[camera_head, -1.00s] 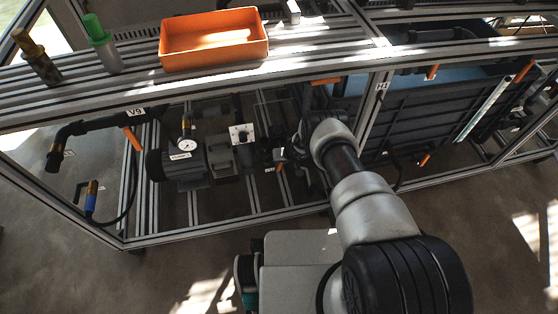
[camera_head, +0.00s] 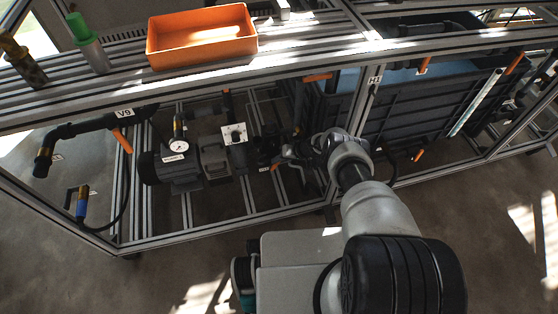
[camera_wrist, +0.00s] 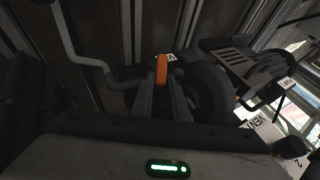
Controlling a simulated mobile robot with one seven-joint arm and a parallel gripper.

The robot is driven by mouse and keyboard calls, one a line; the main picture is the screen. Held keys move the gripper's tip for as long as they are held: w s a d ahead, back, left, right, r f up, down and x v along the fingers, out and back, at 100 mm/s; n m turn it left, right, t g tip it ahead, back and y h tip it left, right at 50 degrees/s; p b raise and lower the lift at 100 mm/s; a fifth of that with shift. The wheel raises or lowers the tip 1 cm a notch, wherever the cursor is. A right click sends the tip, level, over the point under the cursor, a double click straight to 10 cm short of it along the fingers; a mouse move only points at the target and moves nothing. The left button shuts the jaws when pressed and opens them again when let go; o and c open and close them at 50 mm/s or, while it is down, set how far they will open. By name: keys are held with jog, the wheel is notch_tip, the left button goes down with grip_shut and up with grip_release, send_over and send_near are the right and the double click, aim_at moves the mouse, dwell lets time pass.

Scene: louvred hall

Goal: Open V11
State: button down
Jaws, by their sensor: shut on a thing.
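In the wrist view my gripper (camera_wrist: 161,97) has its two fingers closed on an orange valve handle (camera_wrist: 161,68), whose end shows between the fingertips. A dark round pipe body lies just right of the fingers. In the head view my gripper (camera_head: 284,155) reaches left into the frame under the bench, right of the pump, and mostly hides the handle there. A small white label (camera_head: 264,168) sits just left of it. I cannot read V11 on any label, and the valve's inner state does not show.
The pump (camera_head: 178,168) and a pressure gauge (camera_head: 179,147) stand left of my gripper. A dark tank (camera_head: 430,105) is at the right. Aluminium frame posts and rails surround the arm. An orange tray (camera_head: 200,38) is on the bench top.

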jog(key=shift+s+f, duration=0.1)
jog(key=shift+s, duration=0.05)
jog(key=c, duration=1.7)
grip_release()
notch_tip(320, 180, up, 10)
jog(key=p, duration=0.6)
jog(key=shift+c, duration=0.3)
